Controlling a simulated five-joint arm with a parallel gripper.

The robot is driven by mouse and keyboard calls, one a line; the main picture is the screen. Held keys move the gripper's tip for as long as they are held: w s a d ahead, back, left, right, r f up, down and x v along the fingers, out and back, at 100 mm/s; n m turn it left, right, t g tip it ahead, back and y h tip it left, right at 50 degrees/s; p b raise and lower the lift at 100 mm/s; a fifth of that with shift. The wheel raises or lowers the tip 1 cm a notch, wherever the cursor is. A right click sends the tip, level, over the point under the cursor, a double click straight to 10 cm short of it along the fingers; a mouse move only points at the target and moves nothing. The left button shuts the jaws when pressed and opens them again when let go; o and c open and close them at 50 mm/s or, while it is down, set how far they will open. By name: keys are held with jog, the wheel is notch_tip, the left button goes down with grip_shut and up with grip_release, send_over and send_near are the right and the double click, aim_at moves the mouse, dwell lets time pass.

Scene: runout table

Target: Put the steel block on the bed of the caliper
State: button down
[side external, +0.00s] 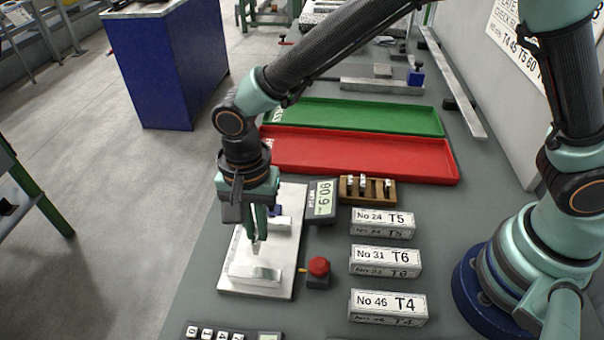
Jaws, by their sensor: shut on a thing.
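My gripper (256,240) points down over the white base plate of the caliper (230,285). It is shut on the steel block (255,248), a small pale piece mostly hidden between the fingertips. A shiny pale metal part (254,272) lies on the plate just below the fingertips. A second pale part (281,223) and a blue part sit farther back on the plate, partly hidden by my gripper. I cannot tell whether the block touches the metal below it. A dark digital display (322,200) stands at the plate's right back corner.
A red button (319,268) on a dark box stands right of the plate. A wooden rack (367,190) holds several small metal pieces. Red (355,155) and green (358,117) trays lie behind.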

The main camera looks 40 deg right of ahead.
aim_at(259, 242)
jog(key=shift+f, duration=2.15)
jog(key=shift+f, duration=0.15)
jog(key=c, duration=1)
grip_release()
jog(key=shift+o, duration=0.2)
notch_tip(259, 242, up, 12)
jog(key=shift+r, duration=0.1)
jog(key=s+d+r+n+t, duration=0.1)
jog(key=d+r+n+t, duration=0.1)
jog(key=d, duration=0.7)
jog(key=s+d+r+n+t, duration=0.1)
jog(key=d+r+n, duration=0.3)
jog(key=d, duration=0.6)
jog(key=s+d+r+n+t, duration=0.1)
jog(key=d+r+n+t, duration=0.1)
jog(key=d, duration=0.7)
jog(key=shift+s+d+r+n+t, duration=0.3)
jog(key=shift+s+r+n, duration=0.15)
jog(key=shift+r, duration=0.35)
